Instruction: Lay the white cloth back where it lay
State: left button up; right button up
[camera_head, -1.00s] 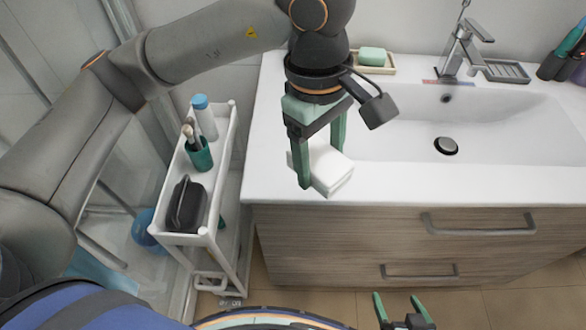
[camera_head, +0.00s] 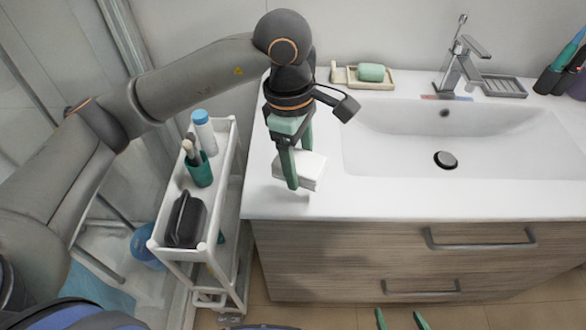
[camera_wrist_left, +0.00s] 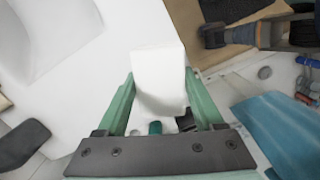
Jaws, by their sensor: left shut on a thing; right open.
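The white cloth (camera_head: 310,166) is a folded, block-like pad over the left end of the white sink counter (camera_head: 330,203). My left gripper (camera_head: 298,168) is shut on it, with one green finger on each side. The cloth appears slightly raised, with a faint shadow on the counter below it. In the left wrist view the cloth (camera_wrist_left: 158,72) sits between the two green fingers. My right gripper (camera_head: 400,320) is open and empty at the bottom edge of the head view, in front of the drawers.
A white cart (camera_head: 232,165) stands left of the counter, holding a blue-capped bottle (camera_head: 204,133), a green cup (camera_head: 199,172) with brushes and a dark pouch (camera_head: 186,219). A green soap (camera_head: 371,72) on a dish lies at the back. The sink basin (camera_head: 400,150) is to the right.

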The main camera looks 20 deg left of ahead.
pick_arm(q)
jog(key=f, duration=0.1)
jog(key=w+a, duration=0.1)
jog(key=f, duration=0.1)
jog(key=shift+w+a+f, duration=0.3)
jog(key=shift+f, duration=0.05)
notch_tip(320, 180, down, 3)
jog(key=shift+w+a+f+p, duration=0.1)
jog(key=shift+p, duration=0.3)
jog(key=shift+f, duration=0.1)
jog(key=shift+f, duration=0.15)
jog(key=o, duration=1.2)
